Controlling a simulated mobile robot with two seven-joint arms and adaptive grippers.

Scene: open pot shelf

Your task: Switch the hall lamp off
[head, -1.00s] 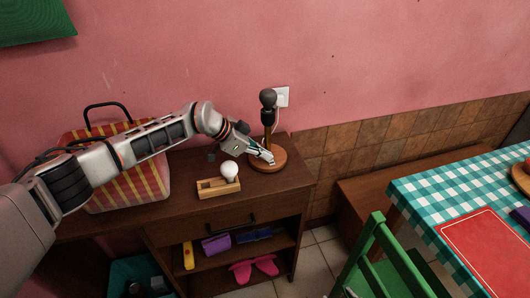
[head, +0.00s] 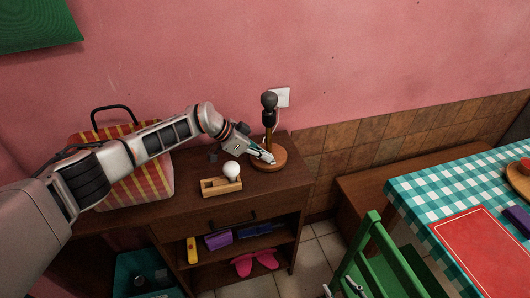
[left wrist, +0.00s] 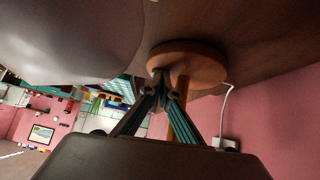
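The hall lamp stands upright on the cabinet, with a dark grey bulb (head: 269,100), a thin stem and a round wooden base (head: 277,160). The bulb shows no glow. The base also shows in the left wrist view (left wrist: 200,62). My left gripper (head: 270,158) is low at the front left of the lamp base. In the left wrist view its fingers (left wrist: 166,84) come together at the base's edge, with nothing clearly between them; contact is hard to tell. A switch cannot be made out. My right gripper (head: 341,288) shows only its tips at the bottom edge, apart.
A wooden box (head: 220,187) with a white bulb (head: 231,170) sits left of the lamp. A striped basket (head: 150,185) stands behind my left arm. A wall socket (head: 283,97) is behind the lamp. A green chair (head: 375,250) and checked table (head: 430,195) are at right.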

